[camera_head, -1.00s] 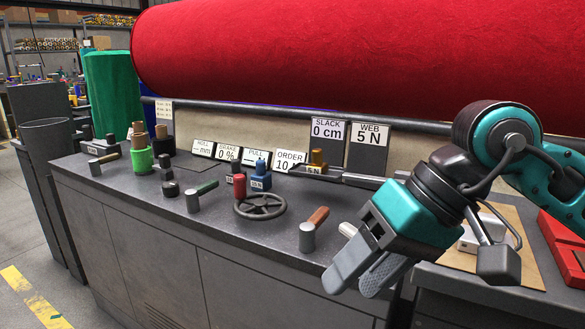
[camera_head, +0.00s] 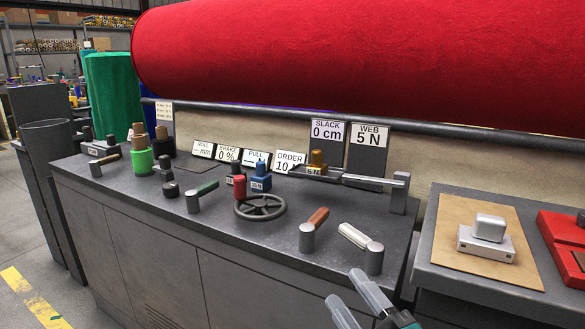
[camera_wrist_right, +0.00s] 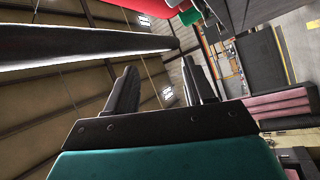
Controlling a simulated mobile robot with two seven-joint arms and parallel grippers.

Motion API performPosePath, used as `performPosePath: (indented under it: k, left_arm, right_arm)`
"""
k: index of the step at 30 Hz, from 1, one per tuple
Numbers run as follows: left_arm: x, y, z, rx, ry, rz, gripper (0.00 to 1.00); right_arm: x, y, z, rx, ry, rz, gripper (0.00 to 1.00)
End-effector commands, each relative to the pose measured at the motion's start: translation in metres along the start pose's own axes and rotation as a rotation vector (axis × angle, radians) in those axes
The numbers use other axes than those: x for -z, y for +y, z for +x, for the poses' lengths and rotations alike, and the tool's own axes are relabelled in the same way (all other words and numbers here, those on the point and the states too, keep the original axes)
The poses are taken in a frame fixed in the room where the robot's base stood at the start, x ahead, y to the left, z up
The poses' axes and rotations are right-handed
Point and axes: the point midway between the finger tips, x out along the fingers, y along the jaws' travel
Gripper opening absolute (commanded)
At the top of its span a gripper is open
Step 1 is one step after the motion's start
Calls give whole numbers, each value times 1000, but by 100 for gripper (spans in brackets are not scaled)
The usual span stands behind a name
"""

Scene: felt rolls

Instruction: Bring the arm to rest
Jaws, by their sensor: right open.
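My right gripper (camera_head: 356,303) shows at the bottom edge of the head view, in front of the bench's front edge. Its two grey fingers are apart with nothing between them. In the right wrist view its fingers (camera_wrist_right: 160,92) are also apart and empty, with the ceiling and shop floor behind them. Most of my right arm is below the head view. My left gripper is not in the head view.
The dark bench (camera_head: 270,240) carries a handwheel (camera_head: 260,207), several levers and weights. A huge red felt roll (camera_head: 360,65) hangs above it. A side table at right holds a silver block (camera_head: 487,238) on a brown board and a red tray (camera_head: 565,247).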

Motion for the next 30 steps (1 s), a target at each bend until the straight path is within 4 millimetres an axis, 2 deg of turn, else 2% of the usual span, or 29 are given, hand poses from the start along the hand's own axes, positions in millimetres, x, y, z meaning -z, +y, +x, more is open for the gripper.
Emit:
performPosePath:
  k: [1, 3, 6, 9, 12, 13, 14, 15, 19, 25, 30]
  left_arm:
    - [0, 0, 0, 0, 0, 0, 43]
    - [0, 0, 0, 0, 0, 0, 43]
    - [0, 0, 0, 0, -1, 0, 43]
    - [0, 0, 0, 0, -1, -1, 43]
    - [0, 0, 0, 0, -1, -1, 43]
    - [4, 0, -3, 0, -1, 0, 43]
    - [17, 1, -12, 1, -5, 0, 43]
    - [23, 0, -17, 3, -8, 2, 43]
    - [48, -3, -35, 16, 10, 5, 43]
    - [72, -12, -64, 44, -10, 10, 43]
    - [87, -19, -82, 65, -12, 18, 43]
  right_arm:
    - [-22, -27, -21, 66, -126, 174, 53]
    - [-45, -61, -51, 137, -292, 402, 53]
    - [-67, -104, -96, 207, -509, 675, 53]
    - [-76, -140, -143, 252, -708, 905, 53]
    - [-77, -172, -191, 280, -900, 1106, 53]
    - [-74, -174, -200, 282, -942, 1149, 53]
    - [-70, -156, -190, 275, -924, 1131, 53]
    - [-68, -147, -188, 272, -920, 1122, 53]
    - [-61, -124, -186, 265, -929, 1107, 53]
    - [-49, -83, -183, 251, -943, 1087, 53]
    - [-43, -59, -184, 242, -952, 1071, 53]
